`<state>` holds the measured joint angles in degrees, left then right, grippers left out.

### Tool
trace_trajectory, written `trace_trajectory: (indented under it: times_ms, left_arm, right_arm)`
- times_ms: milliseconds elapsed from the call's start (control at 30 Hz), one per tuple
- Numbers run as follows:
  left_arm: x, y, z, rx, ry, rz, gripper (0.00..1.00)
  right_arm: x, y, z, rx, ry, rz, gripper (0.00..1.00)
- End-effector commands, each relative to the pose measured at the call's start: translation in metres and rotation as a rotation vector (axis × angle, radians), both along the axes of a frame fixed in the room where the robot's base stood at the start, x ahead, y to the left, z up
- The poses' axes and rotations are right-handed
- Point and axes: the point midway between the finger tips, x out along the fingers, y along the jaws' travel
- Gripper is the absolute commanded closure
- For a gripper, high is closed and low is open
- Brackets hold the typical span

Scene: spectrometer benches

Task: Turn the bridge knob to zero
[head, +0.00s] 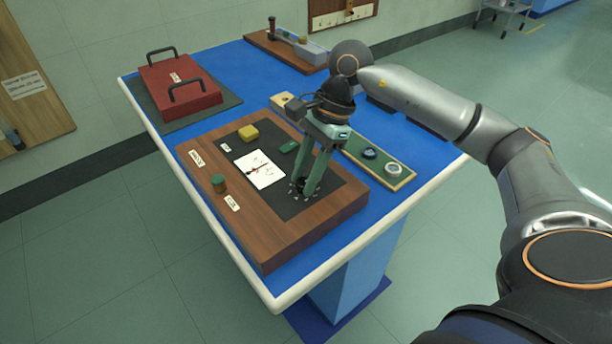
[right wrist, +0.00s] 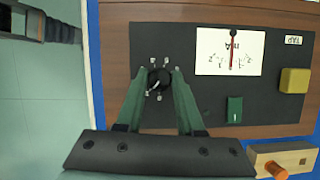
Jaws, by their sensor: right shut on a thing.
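The bridge knob (right wrist: 158,83) is a black round knob with a white pointer line, set on a dark panel with several white marks around it. My right gripper (head: 305,190) points down at the panel and its green fingers are shut on the knob from both sides. In the right wrist view the fingertips (right wrist: 158,76) sit on either side of it. In the head view the fingers hide most of the knob. A white meter card (head: 260,169) with a red needle (right wrist: 233,48) lies beside it; the needle stands near the middle of the scale. My left gripper is not in view.
The wooden board (head: 270,245) also carries a yellow block (head: 248,133), a small green part (head: 289,146) and a green-brown post (head: 218,183). A green strip (head: 365,155) with two round parts lies close to the right. A red case (head: 180,85) stands at the back left.

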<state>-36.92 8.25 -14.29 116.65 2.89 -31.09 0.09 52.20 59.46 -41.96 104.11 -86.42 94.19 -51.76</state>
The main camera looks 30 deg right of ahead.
Motion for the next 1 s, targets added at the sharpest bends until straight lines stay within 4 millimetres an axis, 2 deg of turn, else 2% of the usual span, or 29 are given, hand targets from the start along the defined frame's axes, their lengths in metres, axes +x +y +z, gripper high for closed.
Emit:
trace_trajectory:
  times_ms: [500, 733, 1000]
  left_arm:
    - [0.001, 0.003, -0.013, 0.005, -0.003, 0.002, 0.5]
    - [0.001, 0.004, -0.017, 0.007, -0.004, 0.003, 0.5]
    - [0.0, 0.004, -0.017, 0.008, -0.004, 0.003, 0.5]
  right_arm:
    - [0.003, 0.001, 0.0, 0.001, -0.004, 0.462, 1.0]
    - [0.003, 0.001, 0.0, 0.0, -0.004, 0.596, 1.0]
    - [0.003, 0.001, 0.001, -0.001, -0.004, 0.673, 1.0]
